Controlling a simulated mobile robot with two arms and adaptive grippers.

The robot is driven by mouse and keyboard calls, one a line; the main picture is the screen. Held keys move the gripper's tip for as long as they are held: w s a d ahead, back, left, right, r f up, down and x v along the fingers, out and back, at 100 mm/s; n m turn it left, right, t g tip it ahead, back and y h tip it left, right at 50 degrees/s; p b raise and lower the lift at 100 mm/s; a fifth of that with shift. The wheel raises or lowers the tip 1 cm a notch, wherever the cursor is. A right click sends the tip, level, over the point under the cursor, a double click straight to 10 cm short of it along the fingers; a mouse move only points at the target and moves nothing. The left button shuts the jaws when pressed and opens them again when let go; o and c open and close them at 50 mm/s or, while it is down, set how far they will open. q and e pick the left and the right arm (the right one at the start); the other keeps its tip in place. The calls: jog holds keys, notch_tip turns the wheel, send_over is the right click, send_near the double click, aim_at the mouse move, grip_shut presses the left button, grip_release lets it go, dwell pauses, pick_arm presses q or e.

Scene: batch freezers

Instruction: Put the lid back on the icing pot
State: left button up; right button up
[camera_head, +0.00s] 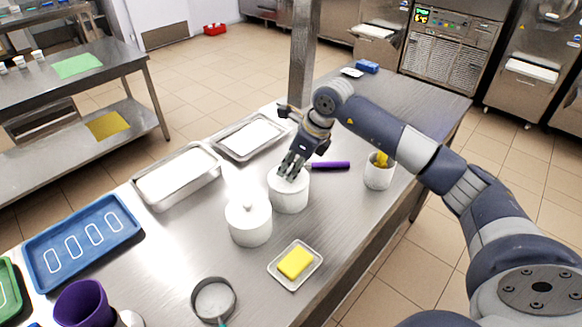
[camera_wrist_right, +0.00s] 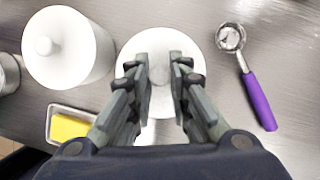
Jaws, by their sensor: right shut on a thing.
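Two white round pots stand side by side on the steel table (camera_head: 345,225). The nearer pot (camera_head: 249,226) has a white lid with a round knob on top; it also shows in the right wrist view (camera_wrist_right: 80,62). My right gripper (camera_head: 291,170) points down over the farther pot (camera_head: 289,197). In the right wrist view its fingers (camera_wrist_right: 161,85) are closed in around the middle of a white round lid (camera_wrist_right: 150,43), gripping its knob, which the fingers partly hide. The lid is at the pot's top; I cannot tell whether it rests fully on the rim. My left gripper is not in view.
A purple-handled scoop (camera_head: 331,165) lies just beyond the farther pot. A yellow block on a small dish (camera_head: 313,274), a sieve (camera_head: 232,300) and a white cup (camera_head: 378,177) stand nearby. Steel trays (camera_head: 215,172) and a blue tray (camera_head: 122,236) lie to the left.

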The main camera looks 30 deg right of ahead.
jog(key=shift+f+b, duration=0.15)
jog(key=shift+b, duration=0.25)
dwell(0.9)
jog(key=o, duration=0.8)
jog(key=o, duration=0.5)
jog(key=shift+r+p, duration=2.1)
jog(key=shift+r, duration=1.45)
